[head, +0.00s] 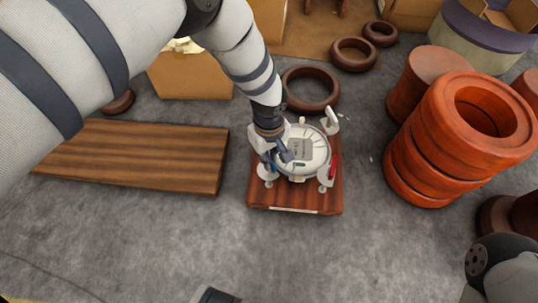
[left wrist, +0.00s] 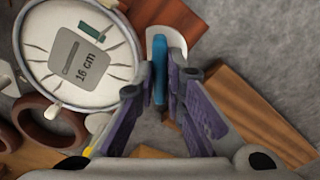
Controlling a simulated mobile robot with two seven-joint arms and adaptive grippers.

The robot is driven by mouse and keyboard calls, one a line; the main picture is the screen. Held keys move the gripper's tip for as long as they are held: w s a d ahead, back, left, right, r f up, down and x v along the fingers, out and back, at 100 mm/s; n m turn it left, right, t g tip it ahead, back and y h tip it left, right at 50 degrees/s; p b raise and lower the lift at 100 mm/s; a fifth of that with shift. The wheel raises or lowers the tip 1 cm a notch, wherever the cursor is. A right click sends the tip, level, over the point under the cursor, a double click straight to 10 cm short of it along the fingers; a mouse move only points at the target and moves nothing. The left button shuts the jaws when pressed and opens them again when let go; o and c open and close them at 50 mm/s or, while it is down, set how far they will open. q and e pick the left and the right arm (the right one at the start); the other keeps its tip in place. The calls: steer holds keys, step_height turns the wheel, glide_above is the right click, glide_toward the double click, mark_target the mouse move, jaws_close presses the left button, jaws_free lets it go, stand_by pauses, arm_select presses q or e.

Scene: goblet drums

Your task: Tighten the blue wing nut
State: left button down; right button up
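The blue wing nut (left wrist: 160,82) shows as an upright blue bar between my left fingertips in the left wrist view, beside the rim of a round white drum head (left wrist: 40,40) labelled "16 cm". My left gripper (left wrist: 162,72) looks shut on it, with both purple-padded fingers close against its sides. In the head view my left gripper (head: 276,155) reaches down to the left edge of the drum head (head: 304,150), partly hiding that side. The drum head lies on a reddish wooden board (head: 295,198).
A wooden plank (head: 130,160) lies to the left. Large orange-red drum bodies (head: 450,140) stand at right, and dark rings (head: 311,90) lie behind. The grey floor in front is mostly clear.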

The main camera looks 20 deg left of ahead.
arm_select(q)
steer(key=shift+m, duration=0.3)
steer(key=m, duration=0.5)
steer(key=shift+m+p, duration=0.3)
steer(key=shift+p, duration=0.05)
steer(key=m, duration=0.3)
steer(key=shift+m, duration=0.4)
steer(key=m, duration=1)
steer(key=shift+m, duration=0.4)
steer(key=m, duration=0.6)
steer(key=shift+b, duration=0.4)
steer(key=shift+m, duration=0.4)
